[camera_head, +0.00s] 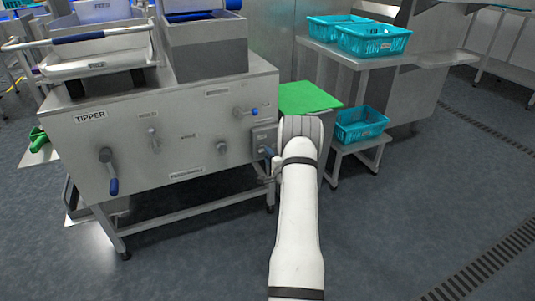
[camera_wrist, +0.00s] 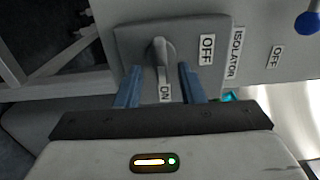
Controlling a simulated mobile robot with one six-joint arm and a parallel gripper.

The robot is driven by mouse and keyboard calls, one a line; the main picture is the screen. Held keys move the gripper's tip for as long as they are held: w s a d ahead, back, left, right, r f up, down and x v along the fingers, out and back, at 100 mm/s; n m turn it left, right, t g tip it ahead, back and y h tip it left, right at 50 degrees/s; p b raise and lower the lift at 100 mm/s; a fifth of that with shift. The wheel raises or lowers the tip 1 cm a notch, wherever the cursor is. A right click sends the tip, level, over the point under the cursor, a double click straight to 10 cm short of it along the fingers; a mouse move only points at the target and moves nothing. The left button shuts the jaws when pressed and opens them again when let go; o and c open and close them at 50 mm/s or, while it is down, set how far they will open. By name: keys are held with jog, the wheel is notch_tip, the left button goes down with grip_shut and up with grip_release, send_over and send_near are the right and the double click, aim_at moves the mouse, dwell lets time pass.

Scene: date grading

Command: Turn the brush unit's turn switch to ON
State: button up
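A grey turn switch (camera_wrist: 159,53) sits on a grey box on the machine panel in the wrist view. Its handle lies roughly up and down in the picture, lower end toward the ON label (camera_wrist: 165,93); an OFF label (camera_wrist: 207,49) is to its right. An ISOLATOR label (camera_wrist: 236,52) is beside the box. My gripper (camera_wrist: 160,68) is open, its two blue fingers on either side of the handle's lower end, with gaps visible; I cannot tell whether they touch. In the head view the switch box (camera_head: 264,137) is partly hidden by my arm.
The panel of the machine marked TIPPER (camera_head: 110,140) carries a blue-handled lever (camera_head: 109,170), a knob (camera_head: 222,147) and a blue-tipped lever (camera_head: 250,111). A green board (camera_head: 307,97) and a low stand with a teal crate (camera_head: 360,124) are close right of my arm. The right floor is open.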

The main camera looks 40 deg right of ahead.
jog(key=p+v, duration=0.1)
jog(key=v, duration=0.5)
dwell(0.3)
jog(key=a+r+n+g+p, duration=0.25)
jog(key=a+r+p, duration=0.35)
jog(key=r, duration=0.5)
jog(key=a+r+n+g+y+p, duration=0.15)
jog(key=a+r+n+p, duration=0.35)
jog(key=r, duration=0.6)
jog(key=a+r+n+g+h+p, duration=0.1)
jog(key=a+r+n+g+p, duration=0.15)
jog(key=a+r+p, duration=0.65)
jog(key=s+a+r+n+g+y+p, duration=0.1)
jog(key=s+a+r+n+g+p, duration=0.1)
jog(key=s+a+r, duration=0.4)
jog(key=s+a+r+n+g+y+p, duration=0.1)
jog(key=s+a+r+n+g+p, duration=0.2)
jog(key=s, duration=1.1)
jog(key=s+a+r+n+g+y+p, duration=0.2)
jog(key=s+a+r+n+p, duration=0.3)
jog(key=s+a+r, duration=0.5)
notch_tip(320, 180, up, 4)
jog(key=shift+a+r+n+g+p, duration=0.1)
jog(key=shift+a+n+g+p, duration=0.35)
jog(key=shift+g, duration=0.2)
